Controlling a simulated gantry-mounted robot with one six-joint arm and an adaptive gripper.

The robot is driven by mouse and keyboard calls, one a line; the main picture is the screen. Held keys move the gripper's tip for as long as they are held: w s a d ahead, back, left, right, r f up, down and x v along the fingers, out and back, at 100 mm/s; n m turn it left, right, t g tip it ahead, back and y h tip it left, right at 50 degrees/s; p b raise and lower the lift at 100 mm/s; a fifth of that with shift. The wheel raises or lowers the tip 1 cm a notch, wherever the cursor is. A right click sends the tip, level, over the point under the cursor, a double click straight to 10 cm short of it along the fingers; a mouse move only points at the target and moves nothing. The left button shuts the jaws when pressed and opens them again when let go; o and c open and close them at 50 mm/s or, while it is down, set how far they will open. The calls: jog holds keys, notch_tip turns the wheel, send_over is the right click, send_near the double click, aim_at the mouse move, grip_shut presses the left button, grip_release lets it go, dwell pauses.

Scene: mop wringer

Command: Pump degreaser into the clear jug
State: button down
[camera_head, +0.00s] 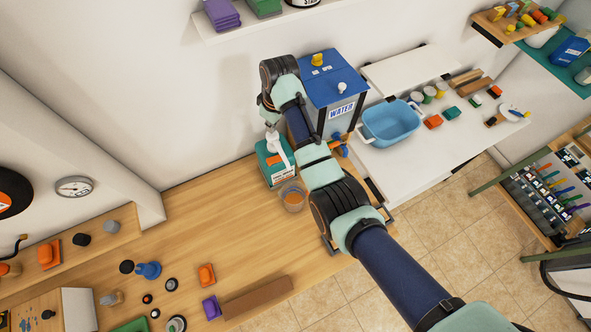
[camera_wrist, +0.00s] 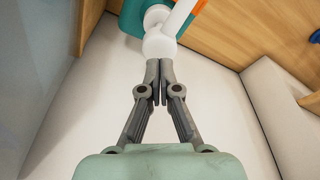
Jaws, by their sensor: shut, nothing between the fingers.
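The degreaser bottle (camera_head: 276,172) is teal with an orange and white label and stands upright on the wooden counter. Its white pump (camera_head: 279,150) rises from the top, with the spout pointing toward the clear jug (camera_head: 293,196). The jug stands just in front and to the right of the bottle; its inside looks orange-brown. In the wrist view, my gripper (camera_wrist: 159,66) is shut and empty, with its fingertips at the white pump head (camera_wrist: 160,42). I cannot tell whether they touch. Part of the teal bottle (camera_wrist: 132,18) shows behind the pump. In the head view, my fingers are hard to make out.
A blue water container (camera_head: 335,85) stands behind my arm, with a blue basin (camera_head: 390,123) to its right. Small items, including a blue bottle (camera_head: 148,270) and a brown block (camera_head: 257,297), lie at the lower left. The wooden counter (camera_head: 215,220) left of the jug is clear.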

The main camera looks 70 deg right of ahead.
notch_tip(320, 180, up, 6)
jog(key=shift+f, duration=0.1)
dwell(0.8)
jog(key=w+a+n+t+h, duration=0.15)
jog(key=w+a, duration=0.25)
jog(key=a, duration=0.4)
jog(key=w+a+r+t, duration=0.1)
jog(key=w+a+t, duration=0.15)
jog(key=a, duration=0.55)
jog(key=w+a+n+t, duration=0.1)
jog(key=w+a, duration=0.4)
jog(key=a, duration=0.2)
jog(key=s+a+r+t, duration=0.2)
jog(key=a+r, duration=0.1)
jog(key=a, duration=0.4)
jog(key=s+a+r+t+y, duration=0.1)
jog(key=s+a+r, duration=0.2)
jog(key=a, duration=0.5)
jog(key=s+a+r+n+t+y, duration=0.1)
jog(key=s+a+r+t, duration=0.1)
jog(key=a, duration=0.5)
jog(key=shift+s+a+r+t, duration=0.3)
jog(key=shift+s+a+r, duration=0.1)
jog(key=shift+r, duration=0.3)
jog(key=shift+w, duration=0.1)
